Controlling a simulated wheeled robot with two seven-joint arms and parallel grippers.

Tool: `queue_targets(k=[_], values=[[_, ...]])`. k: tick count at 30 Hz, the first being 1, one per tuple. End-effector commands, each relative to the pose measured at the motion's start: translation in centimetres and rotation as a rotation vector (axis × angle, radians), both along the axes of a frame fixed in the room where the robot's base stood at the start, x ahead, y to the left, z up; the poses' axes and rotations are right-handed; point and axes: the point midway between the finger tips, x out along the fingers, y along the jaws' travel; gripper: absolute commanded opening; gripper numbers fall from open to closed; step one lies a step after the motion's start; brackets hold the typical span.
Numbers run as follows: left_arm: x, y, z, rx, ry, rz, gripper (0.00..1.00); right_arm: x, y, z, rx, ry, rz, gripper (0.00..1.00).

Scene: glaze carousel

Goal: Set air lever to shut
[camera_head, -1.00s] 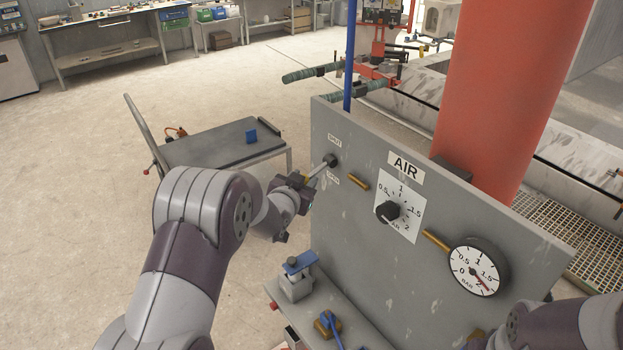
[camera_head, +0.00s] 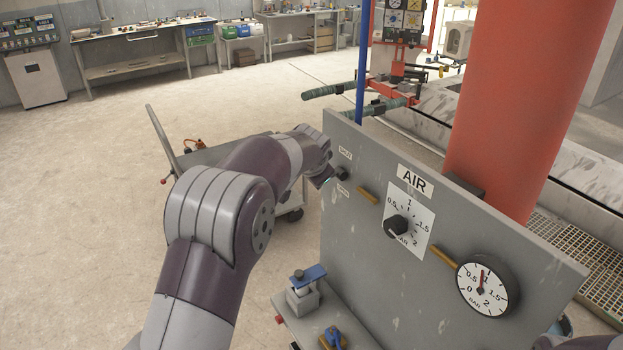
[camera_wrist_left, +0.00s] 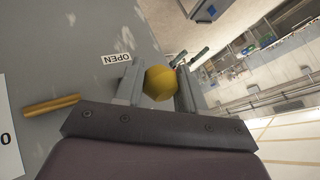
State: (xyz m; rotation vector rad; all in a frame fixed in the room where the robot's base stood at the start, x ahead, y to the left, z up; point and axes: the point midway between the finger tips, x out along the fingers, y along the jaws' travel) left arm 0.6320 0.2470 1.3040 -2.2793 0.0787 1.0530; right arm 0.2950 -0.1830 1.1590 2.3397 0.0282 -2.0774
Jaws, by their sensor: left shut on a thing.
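The air lever's dark pivot (camera_head: 342,174) is at the left edge of the grey panel (camera_head: 440,290), between the SHUT label (camera_head: 345,154) and the OPEN label (camera_head: 343,191). My left gripper (camera_head: 327,180) is at the lever, left of the pivot; it hides most of the lever arm in the head view. In the left wrist view, its fingers (camera_wrist_left: 158,90) are shut on the lever's yellow knob (camera_wrist_left: 158,82). The OPEN label (camera_wrist_left: 117,58) lies just beyond one finger. My right gripper is not in view.
The panel also carries an AIR sign (camera_head: 415,181), a black dial knob (camera_head: 396,227) and a round gauge (camera_head: 483,287) with its needle near 1. A small ledge (camera_head: 330,315) with a blue-topped device juts out below. A cart (camera_head: 200,155) stands behind my left arm.

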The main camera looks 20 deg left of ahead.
Motion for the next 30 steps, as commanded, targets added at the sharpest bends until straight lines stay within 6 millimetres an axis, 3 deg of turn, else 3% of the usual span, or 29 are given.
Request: queue_targets(k=[1, 10, 29, 30], values=[[0.2, -0.1, 1.0, 0.017, 0.017, -0.002, 0.00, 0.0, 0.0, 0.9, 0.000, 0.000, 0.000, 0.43], [0.6, -0.4, 1.8, 0.098, 0.121, -0.001, 0.00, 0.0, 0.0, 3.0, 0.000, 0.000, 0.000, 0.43], [0.8, -0.5, 1.8, 0.122, 0.150, -0.001, 0.00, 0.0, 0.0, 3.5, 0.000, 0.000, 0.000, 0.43], [0.8, -0.5, 1.8, 0.122, 0.149, -0.001, 0.52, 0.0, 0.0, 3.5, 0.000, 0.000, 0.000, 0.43]])
